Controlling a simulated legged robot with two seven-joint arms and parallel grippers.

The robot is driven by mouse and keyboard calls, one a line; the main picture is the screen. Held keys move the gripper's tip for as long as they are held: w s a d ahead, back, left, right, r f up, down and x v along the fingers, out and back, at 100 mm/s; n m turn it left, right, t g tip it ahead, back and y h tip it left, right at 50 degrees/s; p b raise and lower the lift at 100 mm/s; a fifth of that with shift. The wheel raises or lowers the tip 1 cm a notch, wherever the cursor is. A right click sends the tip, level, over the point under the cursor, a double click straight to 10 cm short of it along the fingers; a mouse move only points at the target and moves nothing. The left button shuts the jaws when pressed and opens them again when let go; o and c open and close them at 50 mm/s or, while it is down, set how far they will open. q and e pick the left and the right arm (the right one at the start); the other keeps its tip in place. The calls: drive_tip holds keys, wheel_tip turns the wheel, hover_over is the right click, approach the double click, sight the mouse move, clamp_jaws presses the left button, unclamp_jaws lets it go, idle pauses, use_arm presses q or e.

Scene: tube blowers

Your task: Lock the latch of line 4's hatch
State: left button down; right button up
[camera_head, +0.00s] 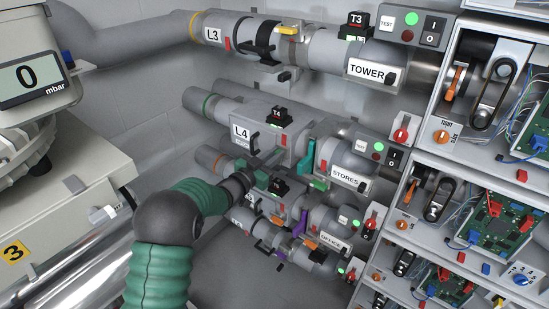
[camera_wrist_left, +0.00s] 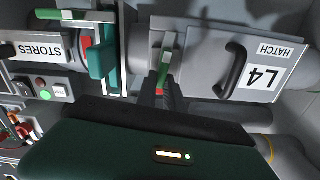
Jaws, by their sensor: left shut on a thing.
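Line 4's hatch (camera_head: 258,132) is a grey panel on the L4 pipe with a black handle. In the left wrist view the hatch (camera_wrist_left: 215,58) is upside down, and its panel looks flush with the pipe. The latch (camera_wrist_left: 166,62) shows there as a narrow green lever beside the hatch, with a red patch at its lower end. My left gripper (camera_head: 268,160) reaches in from the lower left. In the left wrist view my left gripper (camera_wrist_left: 158,88) is shut on the latch's lower end; the fingers hide part of it. My right gripper is not in view.
A teal slide gate (camera_head: 308,157) stands beside the hatch, near the STORES blower (camera_head: 347,165). The L3 line (camera_head: 240,35) runs above and other lines lie close below. Racks with circuit boards (camera_head: 485,210) fill the right. A gauge (camera_head: 32,78) stands at left.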

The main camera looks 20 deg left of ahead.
use_arm(q)
drive_tip(key=f+m+b, duration=0.1)
drive_tip(key=m+b, duration=0.3)
drive_tip(key=d+m+b, duration=0.1)
drive_tip(key=m+b, duration=0.3)
drive_tip(key=b, duration=0.1)
drive_tip(key=f+m+b, duration=0.1)
drive_tip(key=m+b, duration=0.3)
drive_tip(key=m, duration=0.1)
drive_tip(key=shift+s+d+f+b, duration=0.3)
drive_tip(key=shift+b, duration=0.05)
drive_tip(key=shift+f+m+b, duration=0.15)
drive_tip(key=shift+m+b, duration=1.35)
drive_tip(key=shift+m, duration=0.2)
drive_tip(key=c, duration=1.5)
unclamp_jaws()
drive_tip(key=shift+s, duration=0.1)
drive_tip(key=shift+o, duration=0.2)
drive_tip(key=shift+r, duration=0.25)
drive_tip(key=p+v, duration=0.1)
drive_tip(key=v, duration=1.5)
drive_tip(key=shift+s, duration=0.35)
